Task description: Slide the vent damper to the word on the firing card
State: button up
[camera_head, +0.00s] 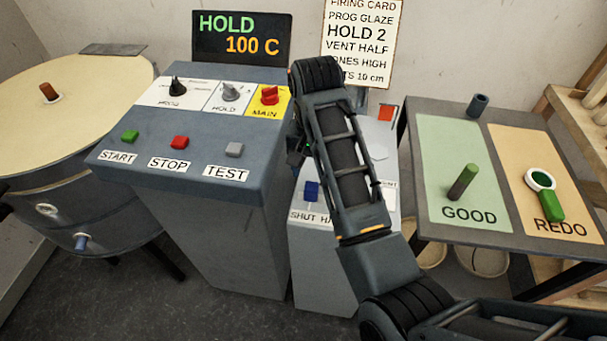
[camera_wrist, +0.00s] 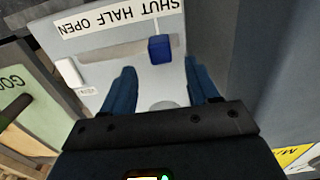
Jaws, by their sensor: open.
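The vent damper's blue knob (camera_head: 311,192) is on the low grey box in the head view, near the word SHUT. In the wrist view the blue knob (camera_wrist: 160,48) stands beside the word SHUT on an upside-down SHUT HALF OPEN label (camera_wrist: 118,18). The firing card (camera_head: 361,42) on the wall reads VENT HALF. My gripper (camera_wrist: 161,82) is open and empty in the wrist view, its two blue fingers apart and pointing toward the panel, with the knob beyond the tips. In the head view my arm hides most of the gripper and the label's middle.
The control console (camera_head: 195,130) with knobs and buttons stands close on the left. A side table (camera_head: 425,110) on the right bears GOOD and REDO mats with green pieces. A round kiln (camera_head: 75,100) is at far left. A white block (camera_wrist: 68,72) sits on the vent panel.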

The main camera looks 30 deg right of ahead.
aim_at(312, 186)
jog(key=shift+f+b, duration=0.65)
jog(key=shift+f, duration=0.1)
jog(key=shift+f+b, duration=0.45)
jog(key=shift+f, duration=2.7)
jog(key=shift+c, duration=0.3)
grip_shut()
